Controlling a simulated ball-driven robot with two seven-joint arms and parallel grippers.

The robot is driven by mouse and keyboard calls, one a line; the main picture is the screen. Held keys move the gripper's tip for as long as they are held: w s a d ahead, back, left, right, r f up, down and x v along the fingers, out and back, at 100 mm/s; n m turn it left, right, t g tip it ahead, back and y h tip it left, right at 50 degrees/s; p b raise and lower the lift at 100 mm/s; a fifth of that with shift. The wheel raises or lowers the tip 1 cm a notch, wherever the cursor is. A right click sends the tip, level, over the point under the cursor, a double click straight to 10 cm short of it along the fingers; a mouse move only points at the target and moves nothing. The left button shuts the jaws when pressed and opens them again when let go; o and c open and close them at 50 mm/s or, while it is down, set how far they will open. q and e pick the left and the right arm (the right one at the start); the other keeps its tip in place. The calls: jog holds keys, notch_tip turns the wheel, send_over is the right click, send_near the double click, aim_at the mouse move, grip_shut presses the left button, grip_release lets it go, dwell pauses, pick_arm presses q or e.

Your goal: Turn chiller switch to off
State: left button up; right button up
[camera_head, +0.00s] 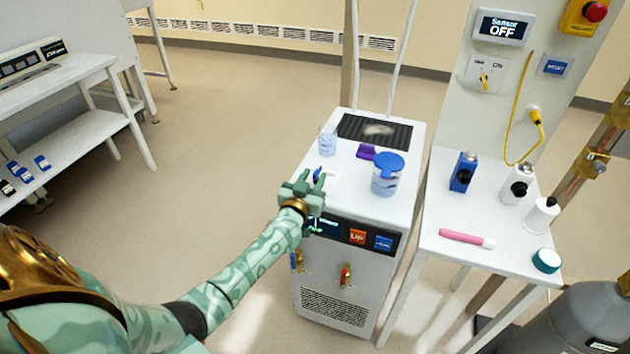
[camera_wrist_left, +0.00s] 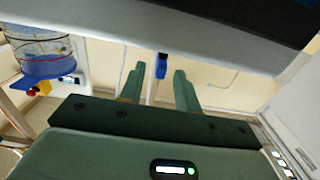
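The chiller looks to be the white cabinet (camera_head: 375,210) in the middle, with a dark front panel carrying a lit display, an orange label (camera_head: 357,237) and a blue label (camera_head: 383,242). A small blue upright piece (camera_head: 317,173) stands on its top; I cannot tell for sure whether it is the switch. My left gripper (camera_head: 318,182) is over the cabinet's front left top edge. In the left wrist view, the gripper (camera_wrist_left: 157,84) is open, with the blue piece (camera_wrist_left: 161,66) between its fingertips and gaps on both sides. My right gripper is out of view.
A blue-lidded jar (camera_head: 386,177), a purple item (camera_head: 366,152) and a small beaker (camera_head: 327,144) stand on the cabinet. A side table (camera_head: 450,220) on the right holds bottles. A wall plate with a yellow knob (camera_head: 483,79) is above it. Floor at left is free.

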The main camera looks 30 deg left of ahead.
pick_arm(q)
jog(key=shift+w+a, duration=0.1)
jog(key=shift+w, duration=0.35)
grip_shut()
jog(key=shift+r, duration=0.1)
jog(key=shift+d+r+n+y+p, duration=0.1)
jog(key=shift+d+n+y+p, duration=0.1)
jog(key=shift+n+y+p, duration=0.4)
jog(key=shift+w+d+n+g+y+p, duration=0.15)
jog(key=shift+n+g+y+p, duration=0.45)
jog(key=shift+y, duration=0.3)
jog(key=shift+d+n+g+y, duration=0.15)
jog(key=shift+n+g+y, duration=0.35)
jog(key=shift+y, duration=0.4)
jog(key=shift+w+d+f+n+g+y, duration=0.1)
jog(key=shift+f+n+g+y, duration=0.05)
jog(key=shift+n+g+y, duration=0.5)
jog(key=shift+d+f+n+g+y, duration=0.1)
jog(key=shift+n+g+y, duration=0.25)
jog(key=shift+n+y, duration=0.35)
jog(key=shift+y, duration=0.35)
